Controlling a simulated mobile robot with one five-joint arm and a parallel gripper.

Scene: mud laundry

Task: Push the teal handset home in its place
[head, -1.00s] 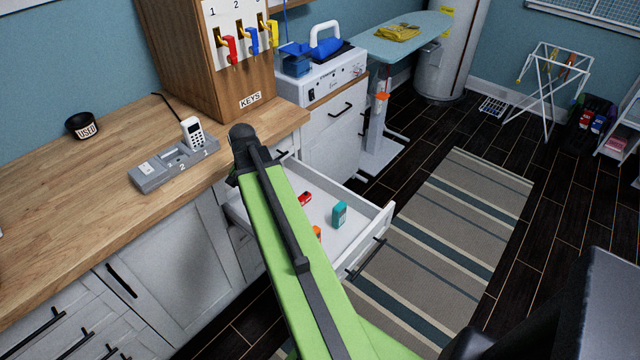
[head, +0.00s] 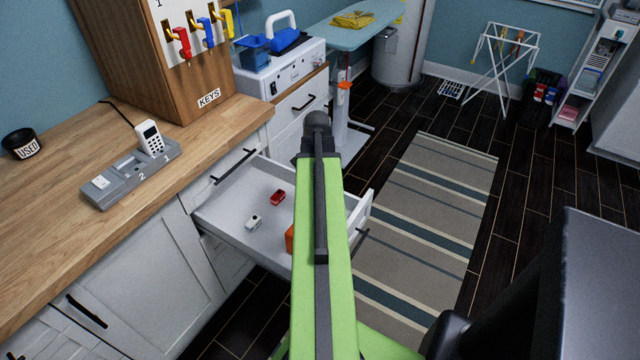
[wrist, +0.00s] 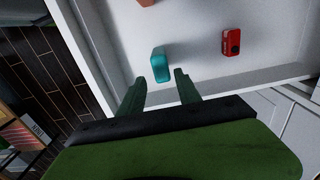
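The teal handset (wrist: 160,66) is in the open drawer, seen in the wrist view just beyond my fingertips and roughly between their lines. My gripper (wrist: 159,82) is open, with nothing between its fingers. In the head view my arm hides both the teal handset and my fingers. A grey numbered dock (head: 125,184) lies on the wooden counter. A white handset (head: 150,137) with a keypad stands in its far end, and the nearer part shows a low white patch.
The open drawer (head: 225,222) also holds a red item (head: 277,197), a small white item (head: 253,222) and an orange item (head: 289,238). A wooden key cabinet (head: 200,70) and a black USED cup (head: 21,144) stand on the counter. A striped rug (head: 440,190) covers the floor at right.

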